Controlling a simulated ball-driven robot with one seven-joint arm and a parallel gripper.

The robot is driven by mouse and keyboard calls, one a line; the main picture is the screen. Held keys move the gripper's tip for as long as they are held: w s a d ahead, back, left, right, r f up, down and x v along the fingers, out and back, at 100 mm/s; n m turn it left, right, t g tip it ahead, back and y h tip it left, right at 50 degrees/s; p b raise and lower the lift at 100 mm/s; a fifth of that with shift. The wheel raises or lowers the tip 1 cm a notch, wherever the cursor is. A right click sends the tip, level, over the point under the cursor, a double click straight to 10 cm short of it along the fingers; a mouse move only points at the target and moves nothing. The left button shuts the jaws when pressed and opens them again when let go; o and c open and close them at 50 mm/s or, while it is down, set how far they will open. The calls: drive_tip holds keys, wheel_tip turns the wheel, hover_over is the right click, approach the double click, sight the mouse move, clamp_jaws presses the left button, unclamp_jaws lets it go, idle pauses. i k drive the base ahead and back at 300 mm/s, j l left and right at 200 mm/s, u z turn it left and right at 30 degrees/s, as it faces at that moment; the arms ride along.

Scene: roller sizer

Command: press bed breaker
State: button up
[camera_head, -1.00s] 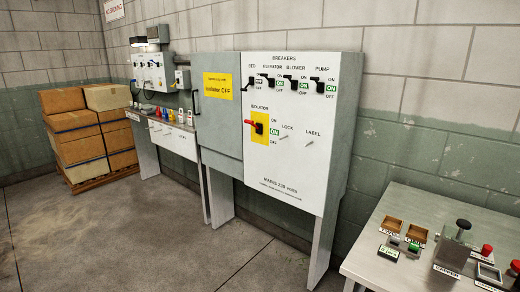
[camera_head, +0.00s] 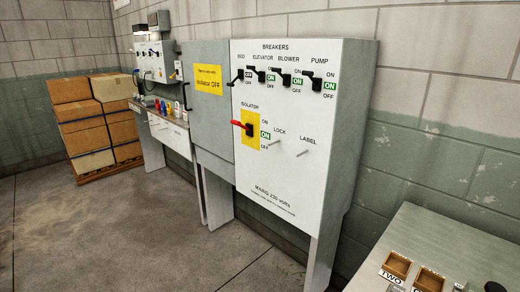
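The bed breaker (camera_head: 241,76) is the leftmost black lever switch in the top row of the white breaker panel (camera_head: 290,185). Its lever points down and to the left, and its small indicator is pale, not green like the others. The elevator breaker (camera_head: 259,75), blower breaker (camera_head: 285,80) and pump breaker (camera_head: 316,83) stand to its right beside green ON marks. The red isolator handle (camera_head: 240,126) sits below on a yellow plate, with a green ON mark beside it. My gripper is not in view.
A grey cabinet door (camera_head: 208,120) with a yellow isolator notice joins the panel's left side. A metal bench (camera_head: 425,235) with small wooden trays (camera_head: 397,265) is at the lower right. Stacked boxes (camera_head: 95,125) stand at the far left. The concrete floor in front is clear.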

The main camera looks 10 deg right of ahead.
sight(232, 86)
drive_tip(key=i+j, duration=2.05)
drive_tip(key=i, duration=0.3)
